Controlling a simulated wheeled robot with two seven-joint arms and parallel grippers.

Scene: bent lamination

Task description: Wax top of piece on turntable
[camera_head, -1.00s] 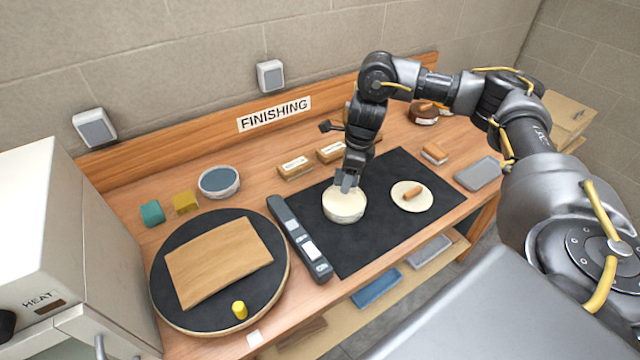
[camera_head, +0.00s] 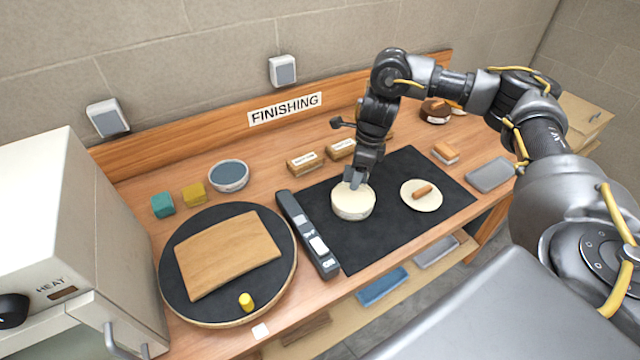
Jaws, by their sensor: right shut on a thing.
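The turntable (camera_head: 283,280) is a round dark-topped disc with a pale rim at the front left. A slightly bent wooden piece (camera_head: 228,254) lies flat on it. A round pale tub (camera_head: 353,205) with a cream top stands on the black mat. My right gripper (camera_head: 354,181) points down with its fingertips at the tub's top. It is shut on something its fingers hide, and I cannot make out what. A flat cream disc (camera_head: 408,203) with a wooden handle (camera_head: 422,191) lies on the mat to the right. My left gripper is not in view.
A yellow peg (camera_head: 246,301) stands on the turntable's front. A long dark tool (camera_head: 306,234) lies between turntable and mat (camera_head: 385,240). A blue-filled bowl (camera_head: 229,176), teal block (camera_head: 162,204) and yellow block (camera_head: 194,195) sit behind. The heater cabinet (camera_head: 70,240) stands left.

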